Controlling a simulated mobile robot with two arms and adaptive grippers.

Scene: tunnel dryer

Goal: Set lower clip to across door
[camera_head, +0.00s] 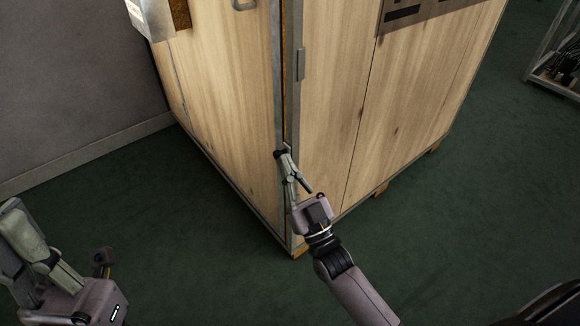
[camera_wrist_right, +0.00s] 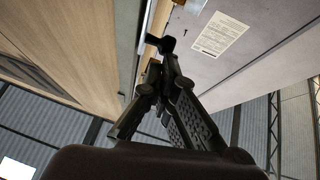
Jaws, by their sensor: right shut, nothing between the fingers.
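The wooden dryer cabinet's door (camera_head: 225,85) is the left-hand panel, with a narrow gap along its edge at the corner. My right gripper (camera_head: 284,156) is shut and empty, its fingertips at the lower part of this edge. In the right wrist view the closed fingertips (camera_wrist_right: 166,62) are beside the edge. A small black piece (camera_wrist_right: 160,43) shows at the tips; I cannot tell whether it is the lower clip or part of a finger. The lower clip is not clearly visible. My left gripper (camera_head: 22,250) is low at the far left, away from the cabinet; its opening is unclear.
A small grey upright fitting (camera_head: 300,64) sits higher on the corner frame. A metal handle (camera_head: 243,4) is at the top of the door. A white box (camera_head: 152,18) is at upper left. A rack (camera_head: 556,70) stands at far right. Green floor (camera_head: 190,230) is clear.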

